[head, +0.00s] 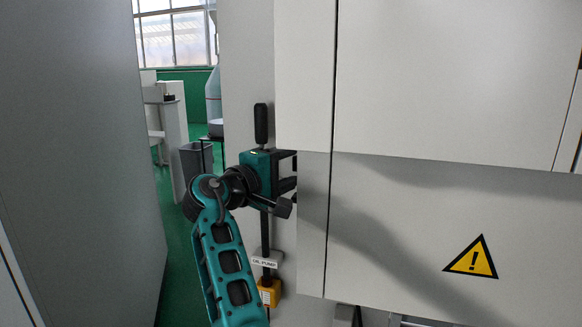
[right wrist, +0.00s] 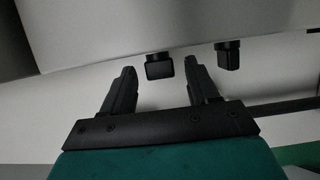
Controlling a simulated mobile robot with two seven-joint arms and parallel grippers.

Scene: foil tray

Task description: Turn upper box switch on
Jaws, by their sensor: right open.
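My right gripper (head: 286,171) is at the left edge of the wall cabinets, its fingers pointing right. In the right wrist view the gripper (right wrist: 158,92) is open, with two black fingers spread. A black block-like knob (right wrist: 159,66) shows beyond and between the fingertips, apart from them. A second black knob (right wrist: 228,57) is to its right. Which of these is the upper box switch, I cannot tell. In the head view the fingertips' far side is partly hidden by the cabinet edge. My left gripper is not in view.
A pale upper cabinet (head: 440,75) and lower cabinet (head: 400,230) with a warning sign (head: 473,258) fill the right. A black handle (head: 261,123) stands above the gripper. An "OIL PUMP" label (head: 264,262) and yellow box (head: 269,293) are below. A grey panel (head: 80,160) is left.

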